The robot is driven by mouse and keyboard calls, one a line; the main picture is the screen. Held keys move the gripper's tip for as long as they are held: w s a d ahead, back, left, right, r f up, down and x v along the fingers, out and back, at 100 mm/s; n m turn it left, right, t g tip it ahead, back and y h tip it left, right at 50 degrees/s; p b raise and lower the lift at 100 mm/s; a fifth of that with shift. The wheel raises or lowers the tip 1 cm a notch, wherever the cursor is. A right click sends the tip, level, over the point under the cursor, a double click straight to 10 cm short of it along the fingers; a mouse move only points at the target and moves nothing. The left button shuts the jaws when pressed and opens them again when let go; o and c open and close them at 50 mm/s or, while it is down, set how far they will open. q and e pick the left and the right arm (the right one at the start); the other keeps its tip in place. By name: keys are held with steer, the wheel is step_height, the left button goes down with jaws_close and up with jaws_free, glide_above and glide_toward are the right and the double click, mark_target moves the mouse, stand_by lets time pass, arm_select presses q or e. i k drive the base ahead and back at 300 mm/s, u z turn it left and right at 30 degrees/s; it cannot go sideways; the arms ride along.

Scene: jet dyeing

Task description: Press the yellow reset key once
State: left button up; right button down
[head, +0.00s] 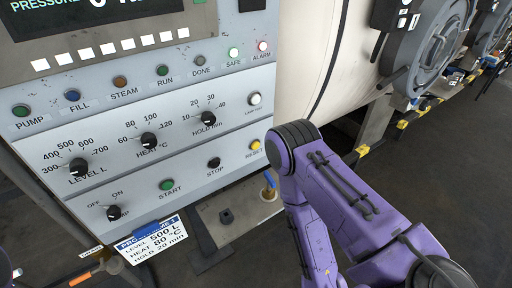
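The yellow reset key (255,145) is a small round button at the right end of the lowest row on the grey control panel (130,180). Neither gripper shows in the head view.
A black stop button (214,163) and a green start button (166,185) share the row. Several black knobs sit left and above. A white instruction card (153,240) hangs at the panel's lower edge. A cream vessel (315,60) stands behind. Dark floor is open at lower right.

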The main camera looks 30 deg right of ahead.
mark_target(255, 145)
steer(key=k, duration=0.5)
steer(key=z, duration=1.7)
steer(key=i, duration=0.85)
steer(key=u, duration=1.8)
